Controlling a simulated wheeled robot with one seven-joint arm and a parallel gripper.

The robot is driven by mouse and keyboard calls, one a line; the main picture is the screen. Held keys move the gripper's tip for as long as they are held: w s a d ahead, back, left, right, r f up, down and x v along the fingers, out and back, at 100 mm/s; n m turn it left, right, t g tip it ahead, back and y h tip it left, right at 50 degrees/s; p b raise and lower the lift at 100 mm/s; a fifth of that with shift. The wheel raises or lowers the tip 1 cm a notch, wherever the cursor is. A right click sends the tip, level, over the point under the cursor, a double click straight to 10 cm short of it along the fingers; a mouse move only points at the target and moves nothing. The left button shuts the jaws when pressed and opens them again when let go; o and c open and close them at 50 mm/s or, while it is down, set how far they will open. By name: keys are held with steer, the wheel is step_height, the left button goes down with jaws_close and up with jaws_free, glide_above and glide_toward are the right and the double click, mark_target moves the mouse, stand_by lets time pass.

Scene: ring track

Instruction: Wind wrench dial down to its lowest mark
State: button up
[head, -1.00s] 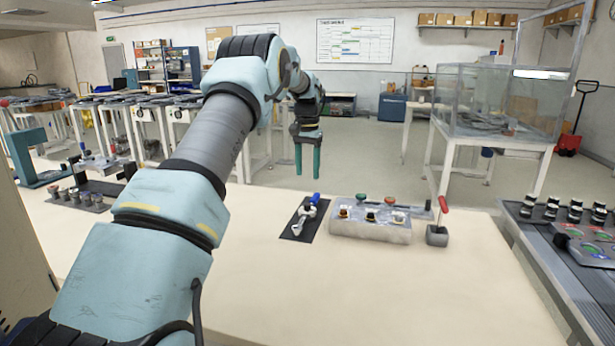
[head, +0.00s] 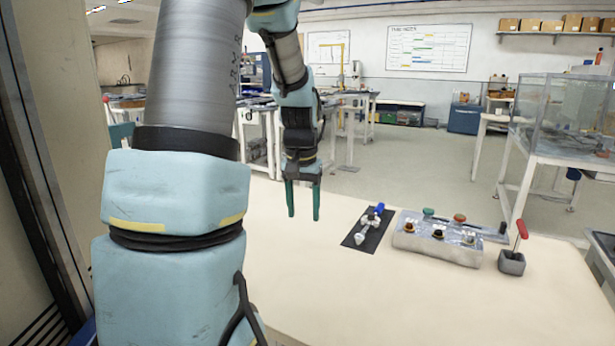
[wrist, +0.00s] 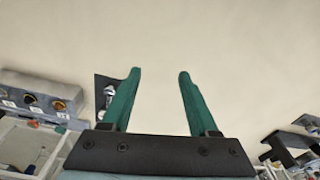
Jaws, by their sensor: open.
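A silvery wrench-shaped tool (head: 366,232) with a blue end (head: 379,208) lies on a black mat (head: 350,241) on the pale bench. I cannot read any dial or marks on it at this size. My gripper (head: 303,216) hangs above the bench, left of the mat, with its green fingers pointing down, apart and empty. In the wrist view my gripper (wrist: 158,73) is open over bare bench top. Part of the mat and the silvery tool (wrist: 109,95) show there beside the left finger, which hides some of them.
A grey box with several coloured knobs (head: 437,246) stands just right of the mat. Right of it is a small grey block with a red-handled lever (head: 511,262). The bench top (head: 400,310) is clear in front. A transparent tank (head: 565,115) stands on a table behind right.

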steer(key=s+a+f+n, duration=0.1)
steer(key=s+a, duration=0.2)
steer(key=s, duration=0.4)
steer(key=s+a+f+n, duration=0.1)
steer(key=s+a, duration=0.2)
steer(key=s, duration=0.3)
steer(key=shift+s+f, duration=0.35)
stand_by(1.3)
